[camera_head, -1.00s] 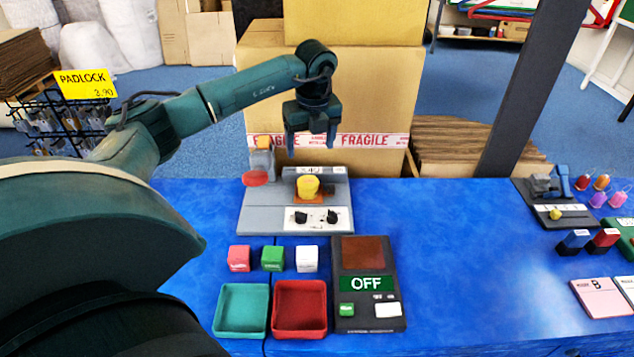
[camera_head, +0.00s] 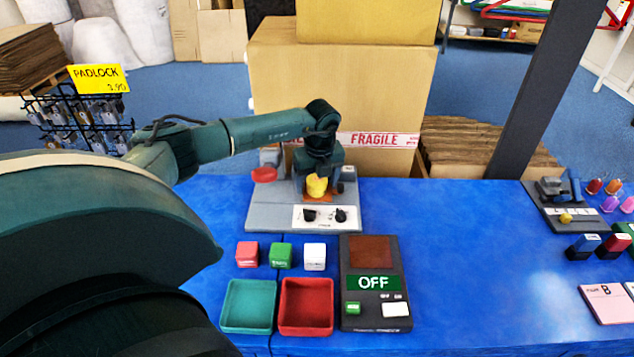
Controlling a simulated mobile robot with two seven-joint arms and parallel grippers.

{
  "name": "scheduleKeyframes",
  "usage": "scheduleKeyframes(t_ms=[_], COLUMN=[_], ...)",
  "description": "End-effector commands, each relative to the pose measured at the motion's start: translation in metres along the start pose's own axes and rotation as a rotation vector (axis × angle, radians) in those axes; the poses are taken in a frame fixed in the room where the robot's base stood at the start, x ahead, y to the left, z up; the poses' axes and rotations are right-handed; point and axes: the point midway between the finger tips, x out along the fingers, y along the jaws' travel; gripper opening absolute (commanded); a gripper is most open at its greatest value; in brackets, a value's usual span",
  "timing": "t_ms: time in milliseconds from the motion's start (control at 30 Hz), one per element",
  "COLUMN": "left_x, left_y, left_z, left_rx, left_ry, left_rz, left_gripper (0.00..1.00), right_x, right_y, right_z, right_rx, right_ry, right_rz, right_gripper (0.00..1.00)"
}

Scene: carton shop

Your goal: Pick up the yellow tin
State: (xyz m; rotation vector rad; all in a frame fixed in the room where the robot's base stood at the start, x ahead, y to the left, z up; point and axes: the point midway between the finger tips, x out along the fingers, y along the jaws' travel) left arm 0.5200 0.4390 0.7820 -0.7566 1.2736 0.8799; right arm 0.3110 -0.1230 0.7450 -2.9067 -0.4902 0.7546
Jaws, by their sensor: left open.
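The yellow tin (camera_head: 316,186) stands on an orange-brown pad on a grey station (camera_head: 270,213) at the back of the blue table. My left gripper (camera_head: 319,186) is open and lowered over the tin, pointing down. Its fingers seem to be on either side of the tin, but I cannot tell whether they touch it. The gripper hides the tin's back and the back of the station. My right gripper is not in view.
Large cartons (camera_head: 345,90) stand close behind the station. A red paddle (camera_head: 264,174) rises at its left. In front are small cubes (camera_head: 281,255), a green tray (camera_head: 248,305), a red tray (camera_head: 306,307) and a scale reading OFF (camera_head: 374,326). The table's right middle is clear.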

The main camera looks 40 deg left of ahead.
Motion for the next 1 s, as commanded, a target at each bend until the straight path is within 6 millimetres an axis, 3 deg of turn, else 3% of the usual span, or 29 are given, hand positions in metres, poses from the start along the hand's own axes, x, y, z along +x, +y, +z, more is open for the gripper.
scheduleKeyframes(t_ms=[167, 800, 1000], left_x=[-0.0002, -0.001, -0.0025], left_y=[-0.0001, -0.0003, -0.0004], left_z=[0.0, 0.0005, 0.0009], left_rx=[0.0, -0.001, -0.001], left_ry=[0.0, -0.001, -0.001], left_rz=[0.0, -0.001, -0.002], left_gripper=[0.72, 0.2, 0.19], right_x=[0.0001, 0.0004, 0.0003], right_y=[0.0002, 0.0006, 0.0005], right_z=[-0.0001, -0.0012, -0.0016], right_rx=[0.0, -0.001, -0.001], right_ry=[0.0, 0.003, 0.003], right_rz=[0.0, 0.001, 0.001], right_gripper=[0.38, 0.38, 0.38])
